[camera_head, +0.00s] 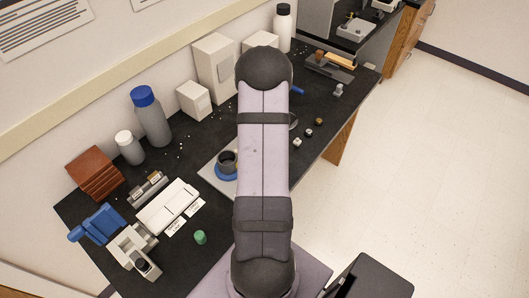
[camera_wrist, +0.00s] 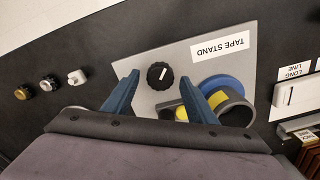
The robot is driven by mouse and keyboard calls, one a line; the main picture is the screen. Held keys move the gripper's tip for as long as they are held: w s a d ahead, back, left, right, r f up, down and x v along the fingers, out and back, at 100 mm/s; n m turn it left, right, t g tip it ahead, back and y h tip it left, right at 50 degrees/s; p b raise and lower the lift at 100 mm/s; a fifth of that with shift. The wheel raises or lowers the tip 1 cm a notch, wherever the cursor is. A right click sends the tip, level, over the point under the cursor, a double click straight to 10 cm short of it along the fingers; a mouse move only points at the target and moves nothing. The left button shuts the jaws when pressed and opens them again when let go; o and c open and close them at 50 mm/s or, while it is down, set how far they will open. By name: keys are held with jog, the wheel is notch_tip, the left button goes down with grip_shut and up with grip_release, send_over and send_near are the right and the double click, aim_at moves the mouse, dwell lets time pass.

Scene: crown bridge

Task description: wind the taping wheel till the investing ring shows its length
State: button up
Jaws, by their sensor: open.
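In the wrist view, a grey plate labelled TAPE STAND (camera_wrist: 170,50) carries a black ribbed knob (camera_wrist: 160,76) with a white pointer line, which looks like the taping wheel. Beside it a dark grey investing ring (camera_wrist: 238,112) stands on a blue disc (camera_wrist: 222,83), with yellow patches near it. The ring also shows in the head view (camera_head: 228,158). My gripper (camera_wrist: 164,71) is open, its two blue fingers apart on either side of the knob, with nothing held. The right finger partly covers the ring area. In the head view my arm hides the knob and gripper.
A white slider block (camera_wrist: 298,94) with a LONG LINE label sits right of the plate. Several small crowns (camera_wrist: 47,82) lie to its left. In the head view, bottles (camera_head: 152,118), white boxes (camera_head: 214,68) and a brown block (camera_head: 95,173) stand along the wall.

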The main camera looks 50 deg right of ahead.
jog(key=c, duration=1.1)
jog(key=shift+o, duration=0.2)
jog(key=shift+m, duration=0.4)
jog(key=m, duration=0.3)
jog(key=shift+d+m, duration=0.1)
jog(key=shift+m, duration=0.3)
jog(key=m, duration=0.4)
jog(key=shift+s+b, duration=0.1)
jog(key=shift+b, duration=0.3)
jog(key=m, duration=0.6)
jog(key=shift+s+m, duration=0.1)
jog(key=shift+m, duration=0.3)
jog(key=m, duration=0.6)
jog(key=shift+s, duration=0.1)
jog(key=shift+m, duration=0.3)
